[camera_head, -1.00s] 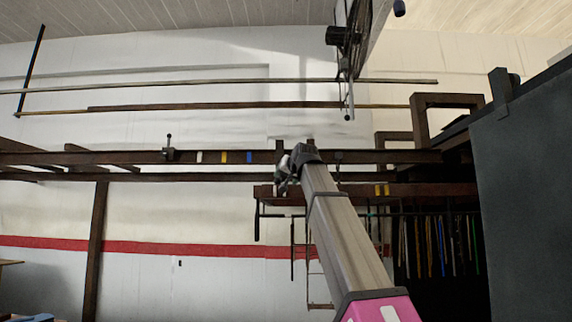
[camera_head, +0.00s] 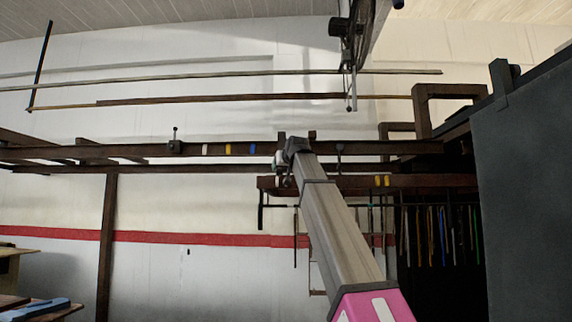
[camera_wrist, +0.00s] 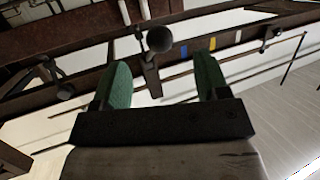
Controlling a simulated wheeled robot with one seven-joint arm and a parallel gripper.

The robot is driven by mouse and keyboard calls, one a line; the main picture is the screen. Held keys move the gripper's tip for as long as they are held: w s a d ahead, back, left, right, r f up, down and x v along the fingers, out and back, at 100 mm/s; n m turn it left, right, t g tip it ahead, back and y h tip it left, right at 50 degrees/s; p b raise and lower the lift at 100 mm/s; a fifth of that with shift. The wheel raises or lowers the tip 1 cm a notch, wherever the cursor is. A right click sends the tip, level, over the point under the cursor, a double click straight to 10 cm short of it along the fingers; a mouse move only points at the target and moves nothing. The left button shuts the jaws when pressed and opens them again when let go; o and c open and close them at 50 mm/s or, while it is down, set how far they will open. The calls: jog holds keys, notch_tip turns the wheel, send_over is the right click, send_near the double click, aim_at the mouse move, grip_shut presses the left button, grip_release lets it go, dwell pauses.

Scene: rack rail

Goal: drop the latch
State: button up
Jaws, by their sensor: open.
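My gripper (camera_head: 281,170) is at the dark brown rail (camera_head: 108,151), just right of its blue mark. In the wrist view my gripper (camera_wrist: 163,68) is open, its two green fingers apart with nothing gripped. A dark round knob on a stem (camera_wrist: 159,40) shows beyond and between the fingertips; I cannot tell any contact. My gripper hides this fitting in the head view. A second latch-like fitting with an upright knobbed lever (camera_head: 175,141) stands on the rail farther left. A third, small fitting (camera_head: 340,151) is right of my gripper. I cannot tell which one is the latch.
White, yellow and blue marks (camera_head: 228,149) lie along the rail. A lower beam (camera_head: 440,181) carries hanging rods and tools. A large dark panel (camera_head: 525,190) stands at the right. Long bars (camera_head: 200,99) hang above. The wall left of my arm is open.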

aim_at(280, 171)
jog(key=shift+x, duration=3.25)
jog(key=c, duration=0.9)
jog(key=shift+o, duration=0.3)
